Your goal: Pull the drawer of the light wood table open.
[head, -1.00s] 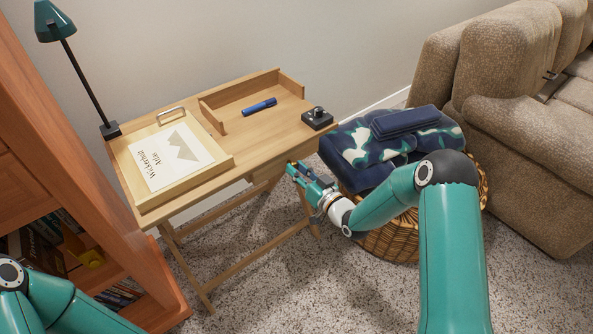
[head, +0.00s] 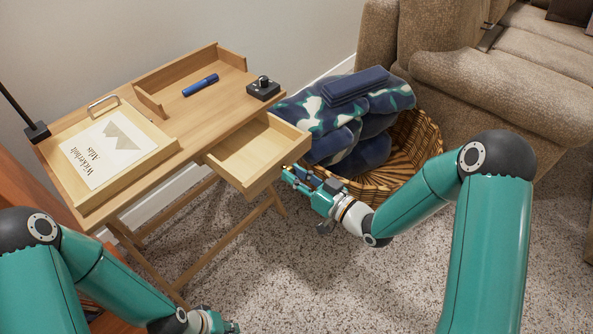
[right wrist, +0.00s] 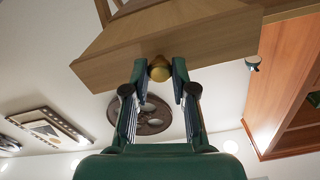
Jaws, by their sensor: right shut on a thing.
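The light wood table (head: 218,110) stands against the wall in the head view. Its drawer (head: 250,160) is pulled out from the front edge, and the visible inside is empty. My right gripper (head: 291,176) is at the drawer's front. In the right wrist view its two fingers are closed on a round brass-coloured knob (right wrist: 160,70) on the drawer front (right wrist: 180,40). The knob is hidden in the head view. My left gripper (head: 222,324) is at the bottom edge, partly cut off, away from the table; its fingers are unclear.
On the table are a wooden tray (head: 170,150) with an atlas sheet (head: 110,150), a blue flashlight (head: 201,85) and a black knobbed box (head: 263,89). A wicker basket (head: 420,140) with blue blankets (head: 372,105) stands right of the drawer, before a sofa (head: 430,50). Carpet in front is clear.

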